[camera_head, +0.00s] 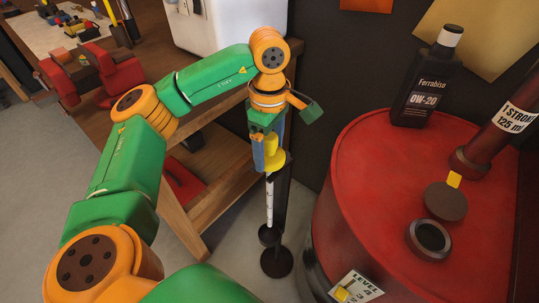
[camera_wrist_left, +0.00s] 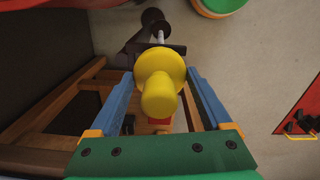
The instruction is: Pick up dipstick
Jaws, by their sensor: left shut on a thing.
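The dipstick has a yellow knob (camera_head: 273,158) and a white marked rod (camera_head: 269,203) that hangs down upright. Its lower end meets a black round piece above a dark base (camera_head: 277,262); I cannot tell whether it is inside it or apart. My left gripper (camera_head: 267,148) points down and is shut on the yellow knob. In the left wrist view the yellow knob (camera_wrist_left: 160,75) fills the space between the blue fingers, and the rod shows beyond it. My right gripper is not in view.
A red drum (camera_head: 365,170) stands at right, with an open black-rimmed hole (camera_head: 430,239), a dark cap (camera_head: 446,202), a Ferrabiso oil bottle (camera_head: 428,82) and a red pump tube (camera_head: 500,125). A wooden bench (camera_head: 215,110) is behind my arm. Grey floor lies below.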

